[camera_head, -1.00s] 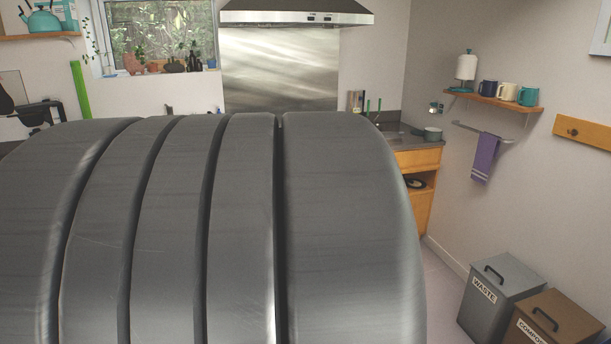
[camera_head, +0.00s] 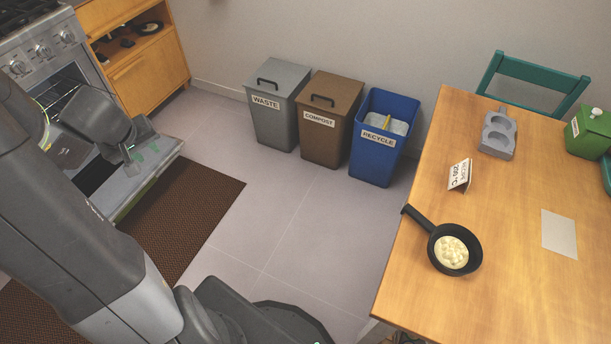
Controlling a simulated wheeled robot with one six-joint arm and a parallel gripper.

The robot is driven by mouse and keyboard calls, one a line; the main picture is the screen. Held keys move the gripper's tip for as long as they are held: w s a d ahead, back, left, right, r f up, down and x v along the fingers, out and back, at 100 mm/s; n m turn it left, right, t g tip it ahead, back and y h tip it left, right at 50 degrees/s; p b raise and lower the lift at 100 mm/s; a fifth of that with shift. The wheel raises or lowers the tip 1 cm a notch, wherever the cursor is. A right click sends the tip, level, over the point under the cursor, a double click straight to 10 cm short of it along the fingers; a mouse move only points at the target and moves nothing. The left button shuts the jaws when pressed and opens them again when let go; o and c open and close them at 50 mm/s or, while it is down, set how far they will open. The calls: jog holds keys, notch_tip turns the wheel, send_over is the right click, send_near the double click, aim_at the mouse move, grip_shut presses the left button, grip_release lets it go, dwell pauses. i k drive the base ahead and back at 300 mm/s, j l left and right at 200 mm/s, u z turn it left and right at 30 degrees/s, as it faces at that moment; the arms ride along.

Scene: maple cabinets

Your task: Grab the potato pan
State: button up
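A black pan (camera_head: 470,266) sits on the wooden table at the right. Pale, lumpy food, apparently the potato (camera_head: 451,252), lies in it. Its handle (camera_head: 417,217) points to the upper left and reaches to the table's left edge. My gripper (camera_head: 133,160) is at the far left, over the lowered oven door and well apart from the pan. It is small and seen from behind, so I cannot tell whether its fingers are open or shut. I see nothing clearly held in it.
The wooden table (camera_head: 408,285) also bears a recipe card (camera_head: 459,175), a grey tray (camera_head: 497,134), a paper sheet (camera_head: 559,233) and a green box (camera_head: 588,133). Waste (camera_head: 274,108), compost (camera_head: 328,120) and recycle (camera_head: 377,155) bins line the wall. The oven door (camera_head: 150,177) is down. Floor between is clear.

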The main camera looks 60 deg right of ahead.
aim_at(453, 249)
jog(key=i+l+z, duration=0.2)
jog(key=z, duration=0.15)
jog(key=i+l+z, duration=0.1)
jog(key=z, duration=0.25)
jog(key=i+z, duration=0.3)
jog(key=z, duration=2.45)
